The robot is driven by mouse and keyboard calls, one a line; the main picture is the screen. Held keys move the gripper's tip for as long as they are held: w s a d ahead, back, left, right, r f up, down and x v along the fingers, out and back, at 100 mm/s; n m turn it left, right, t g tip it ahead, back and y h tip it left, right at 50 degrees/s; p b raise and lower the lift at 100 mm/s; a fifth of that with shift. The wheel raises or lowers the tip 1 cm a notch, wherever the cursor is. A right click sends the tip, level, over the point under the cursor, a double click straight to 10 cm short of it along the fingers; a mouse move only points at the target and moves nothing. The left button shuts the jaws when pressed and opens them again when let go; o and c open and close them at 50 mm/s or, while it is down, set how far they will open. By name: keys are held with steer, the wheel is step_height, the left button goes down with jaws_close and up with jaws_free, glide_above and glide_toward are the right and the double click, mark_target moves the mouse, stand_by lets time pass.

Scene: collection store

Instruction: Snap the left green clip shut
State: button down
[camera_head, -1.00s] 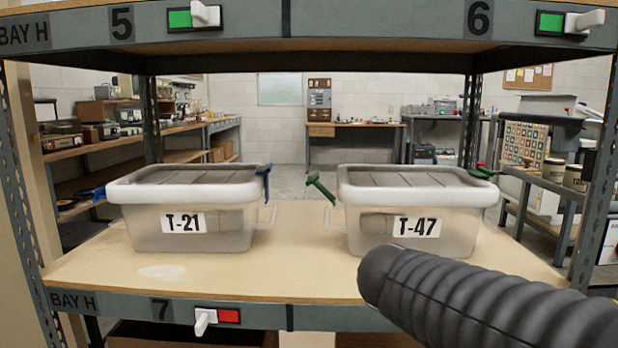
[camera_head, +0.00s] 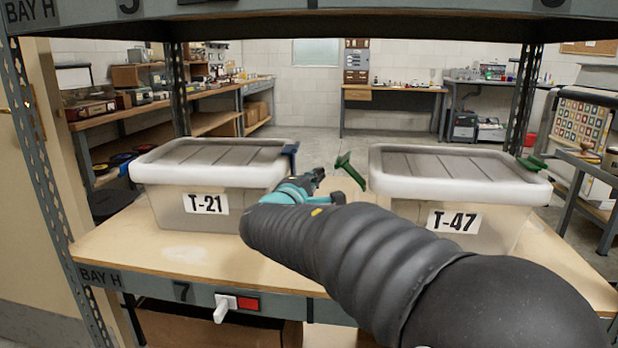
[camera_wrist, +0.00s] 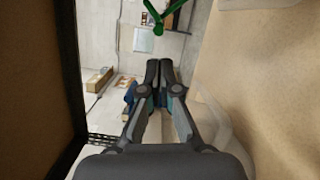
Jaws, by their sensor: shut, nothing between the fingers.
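The left green clip (camera_head: 350,170) stands out at a tilt from the left end of the box T-47 (camera_head: 395,203), its free end up and away from the lid (camera_head: 450,170). In the wrist view the green clip (camera_wrist: 158,14) shows at the top edge, ahead of the fingertips. My gripper (camera_head: 318,175) is shut and empty, in the gap between the two boxes, left of the green clip and apart from it. In the wrist view its fingers (camera_wrist: 163,68) lie together. The right green clip (camera_head: 532,164) is at the box's right end.
The box T-21 (camera_head: 170,205) stands close to my gripper's left, with a blue clip (camera_head: 290,155) at its right end. Both boxes stand on a wooden shelf (camera_head: 120,240). The upper shelf beam (camera_head: 330,22) runs overhead. Uprights (camera_head: 50,170) bound the bay.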

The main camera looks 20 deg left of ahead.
mark_target(354, 171)
steer(key=w, duration=0.3)
steer(key=w+p, duration=0.1)
steer(key=w, duration=0.1)
steer(key=shift+w+d+r, duration=0.15)
steer(key=shift+w, duration=0.25)
